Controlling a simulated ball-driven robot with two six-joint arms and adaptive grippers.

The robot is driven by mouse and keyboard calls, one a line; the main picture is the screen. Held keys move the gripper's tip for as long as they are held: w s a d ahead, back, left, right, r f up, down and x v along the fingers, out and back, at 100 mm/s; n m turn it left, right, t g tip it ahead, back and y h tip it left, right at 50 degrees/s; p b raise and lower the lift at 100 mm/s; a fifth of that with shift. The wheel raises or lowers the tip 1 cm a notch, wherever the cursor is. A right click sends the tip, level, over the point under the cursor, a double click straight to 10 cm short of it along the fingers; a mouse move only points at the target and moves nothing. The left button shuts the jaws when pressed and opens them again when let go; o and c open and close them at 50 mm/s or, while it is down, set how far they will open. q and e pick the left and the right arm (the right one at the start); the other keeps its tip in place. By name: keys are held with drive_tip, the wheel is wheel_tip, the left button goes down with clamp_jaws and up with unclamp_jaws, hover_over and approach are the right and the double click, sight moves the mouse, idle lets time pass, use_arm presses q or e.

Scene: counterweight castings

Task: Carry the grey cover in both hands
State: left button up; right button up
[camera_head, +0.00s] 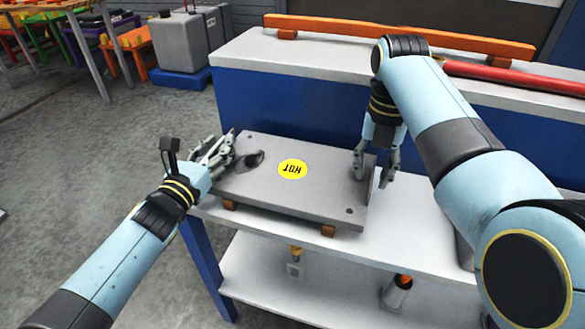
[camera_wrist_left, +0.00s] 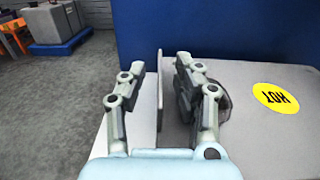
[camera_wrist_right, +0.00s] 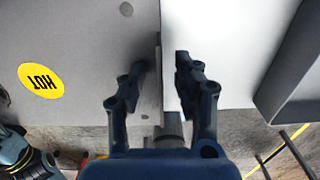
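The grey cover (camera_head: 310,200) is a flat plate with a yellow HOT label (camera_head: 292,169), lying on the white bench top. It also shows in the left wrist view (camera_wrist_left: 270,135) and right wrist view (camera_wrist_right: 100,75). My left gripper (camera_head: 228,150) is at its left end. In the left wrist view, the open fingers stand either side of an upright lip (camera_wrist_left: 160,90), with gaps. My right gripper (camera_head: 374,180) points down at the right end. In the right wrist view, its open fingers stand either side of the end edge, with gaps. A dark round feature beside my left fingers is partly hidden.
Wooden blocks (camera_head: 328,230) show under the cover's front edge. The bench (camera_head: 420,225) has a lower shelf (camera_head: 330,300) with small items. An orange bar (camera_head: 400,36) and a red tube (camera_head: 515,78) lie on the raised back ledge. Bare floor is at the left.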

use_arm(q)
drive_tip(key=shift+c, duration=0.4)
use_arm(e)
drive_tip(key=shift+c, duration=0.4)
use_arm(q)
clamp_jaws()
use_arm(e)
clamp_jaws()
use_arm(q)
drive_tip(key=shift+w+r, duration=0.1)
